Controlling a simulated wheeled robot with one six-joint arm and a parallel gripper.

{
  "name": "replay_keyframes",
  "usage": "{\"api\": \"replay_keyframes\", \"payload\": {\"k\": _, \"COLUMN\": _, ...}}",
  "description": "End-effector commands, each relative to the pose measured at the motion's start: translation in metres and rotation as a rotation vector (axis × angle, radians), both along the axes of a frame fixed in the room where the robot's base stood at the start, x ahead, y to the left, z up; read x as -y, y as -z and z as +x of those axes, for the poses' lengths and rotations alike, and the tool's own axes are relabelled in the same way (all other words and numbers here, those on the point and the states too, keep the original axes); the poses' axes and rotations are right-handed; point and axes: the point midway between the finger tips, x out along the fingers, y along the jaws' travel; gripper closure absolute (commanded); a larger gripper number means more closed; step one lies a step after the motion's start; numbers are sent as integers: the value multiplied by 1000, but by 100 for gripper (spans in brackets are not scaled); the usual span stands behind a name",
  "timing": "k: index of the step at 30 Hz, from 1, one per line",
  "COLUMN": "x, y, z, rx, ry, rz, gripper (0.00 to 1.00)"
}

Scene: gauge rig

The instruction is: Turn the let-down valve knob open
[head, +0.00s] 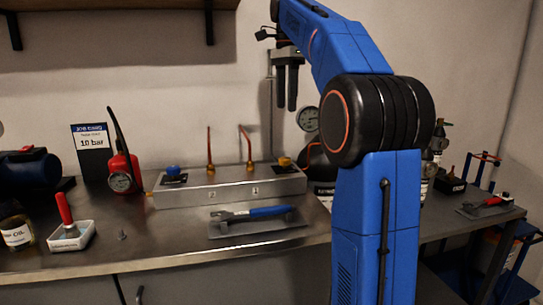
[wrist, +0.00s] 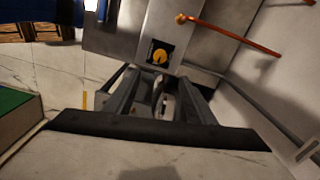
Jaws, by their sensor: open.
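A steel block (head: 230,193) stands on the bench with a blue knob (head: 172,170) at its left end and a yellow knob (head: 285,161) at its right end. I cannot read which one is marked as the let-down valve. My gripper (head: 287,108) is open and empty, pointing down above the block's right end, clear of the yellow knob. In the wrist view the yellow knob (wrist: 160,56) sits on a dark square plate, just beyond the fingertips of my gripper (wrist: 152,78). The blue knob is not visible there.
Two thin copper-red tubes (head: 249,150) rise from the block. A blue-handled wrench (head: 250,213) lies on a mat in front. A round gauge (head: 308,119) stands behind right. A red pump with a gauge (head: 122,178) stands left. The bench front edge is bare.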

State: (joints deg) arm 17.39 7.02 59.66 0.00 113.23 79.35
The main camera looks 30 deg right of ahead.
Motion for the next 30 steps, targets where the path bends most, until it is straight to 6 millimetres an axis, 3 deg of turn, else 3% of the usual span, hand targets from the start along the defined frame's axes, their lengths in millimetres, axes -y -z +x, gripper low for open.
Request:
{"api": "replay_keyframes", "payload": {"k": 8, "x": 1, "y": 21, "z": -1, "rx": -4, "ry": 7, "rz": 1, "gripper": 50}}
{"api": "replay_keyframes", "payload": {"k": 30, "x": 0, "y": 149, "z": -1, "rx": -5, "ry": 5, "rz": 2, "gripper": 50}}
